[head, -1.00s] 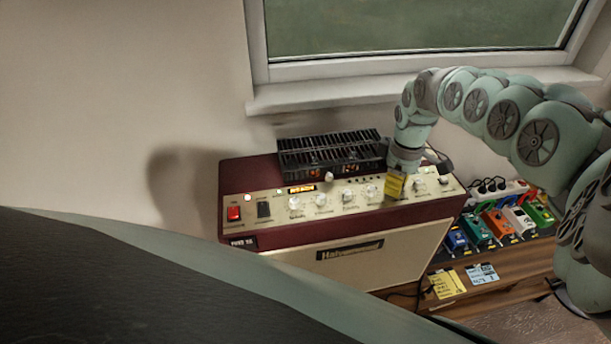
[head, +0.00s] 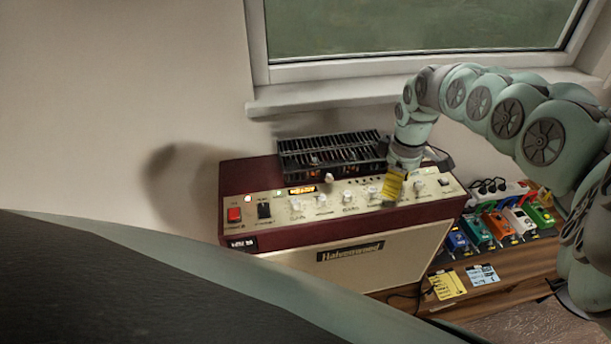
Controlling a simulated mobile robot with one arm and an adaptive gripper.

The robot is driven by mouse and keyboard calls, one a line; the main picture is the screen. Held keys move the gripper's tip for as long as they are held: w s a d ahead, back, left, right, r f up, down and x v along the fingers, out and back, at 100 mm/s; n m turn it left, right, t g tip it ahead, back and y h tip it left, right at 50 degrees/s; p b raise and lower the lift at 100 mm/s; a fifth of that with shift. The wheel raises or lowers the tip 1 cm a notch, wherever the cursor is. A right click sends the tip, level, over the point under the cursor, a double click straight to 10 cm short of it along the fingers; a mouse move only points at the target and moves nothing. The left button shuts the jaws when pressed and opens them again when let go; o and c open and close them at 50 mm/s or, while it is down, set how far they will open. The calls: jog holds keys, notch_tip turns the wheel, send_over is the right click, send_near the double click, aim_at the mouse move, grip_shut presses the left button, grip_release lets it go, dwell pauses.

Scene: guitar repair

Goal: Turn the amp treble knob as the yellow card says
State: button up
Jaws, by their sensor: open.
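The maroon amp (head: 233,192) stands below the window, with a row of pale knobs (head: 347,197) on its cream control panel. The knob labels are too small to read, so I cannot tell which is treble. My gripper (head: 397,177) is open and points down at the right half of the panel; its fingertips are mostly hidden. A tilted yellow tag (head: 393,187) shows right at the gripper's end; I cannot tell what it is fixed to. Another yellow card (head: 448,286) with unreadable writing lies at the front of the pedal shelf.
A black slatted unit (head: 330,152) sits on the amp behind the knobs. A red switch (head: 234,214) is at panel left. Coloured pedals (head: 476,230), cables and a blue card (head: 481,274) are at right. The window sill (head: 330,100) is behind.

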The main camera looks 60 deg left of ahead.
notch_tip(320, 180, up, 11)
dwell(0.4)
jog(key=shift+w+r, duration=0.1)
dwell(0.3)
